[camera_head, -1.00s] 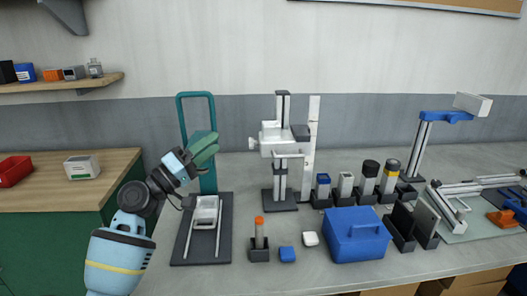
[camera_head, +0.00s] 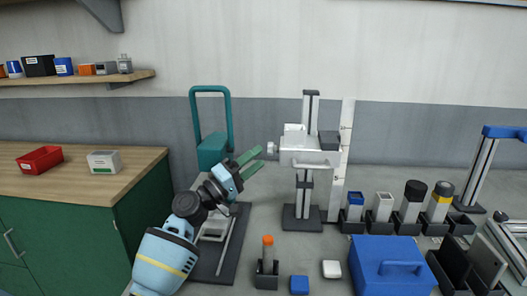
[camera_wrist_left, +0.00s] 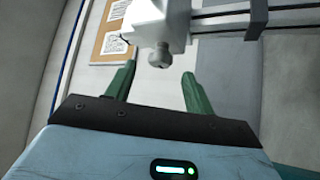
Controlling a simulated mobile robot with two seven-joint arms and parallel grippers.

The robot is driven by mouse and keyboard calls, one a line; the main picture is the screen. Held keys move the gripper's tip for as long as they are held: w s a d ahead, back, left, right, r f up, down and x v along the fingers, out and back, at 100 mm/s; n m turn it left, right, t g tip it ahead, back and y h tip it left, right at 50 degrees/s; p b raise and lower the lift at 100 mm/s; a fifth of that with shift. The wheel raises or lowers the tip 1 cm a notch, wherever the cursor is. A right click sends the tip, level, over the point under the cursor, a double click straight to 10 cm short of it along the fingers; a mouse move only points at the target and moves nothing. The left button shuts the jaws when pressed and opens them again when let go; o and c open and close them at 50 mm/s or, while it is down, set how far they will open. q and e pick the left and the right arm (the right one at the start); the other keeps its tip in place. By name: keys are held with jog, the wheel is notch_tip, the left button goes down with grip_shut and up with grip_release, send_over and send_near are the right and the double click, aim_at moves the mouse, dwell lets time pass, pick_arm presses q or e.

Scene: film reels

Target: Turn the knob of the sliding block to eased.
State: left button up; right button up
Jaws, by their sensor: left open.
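The sliding block (camera_head: 308,145) is a white block on an upright grey post with a dark base. Its knob (camera_head: 271,148) sticks out on its left side. My left gripper (camera_head: 255,158) has green fingers and is open, just left of the knob and apart from it. In the left wrist view the knob (camera_wrist_left: 159,56) shows between and beyond the two fingertips of the left gripper (camera_wrist_left: 157,78), below the white block (camera_wrist_left: 160,20). I cannot read any marking for eased. My right gripper is not in view.
A teal frame (camera_head: 212,150) stands behind my left arm. A white upright strip (camera_head: 342,150) stands right of the post. An orange-topped tube (camera_head: 268,243), a blue cap (camera_head: 299,285) and a blue box (camera_head: 392,262) stand in front.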

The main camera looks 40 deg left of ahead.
aim_at(271, 149)
pick_arm(q)
jog(key=x, duration=0.3)
jog(key=shift+w+d+r+p, duration=0.1)
jog(key=shift+w+p, duration=0.15)
jog(key=shift+p, duration=0.1)
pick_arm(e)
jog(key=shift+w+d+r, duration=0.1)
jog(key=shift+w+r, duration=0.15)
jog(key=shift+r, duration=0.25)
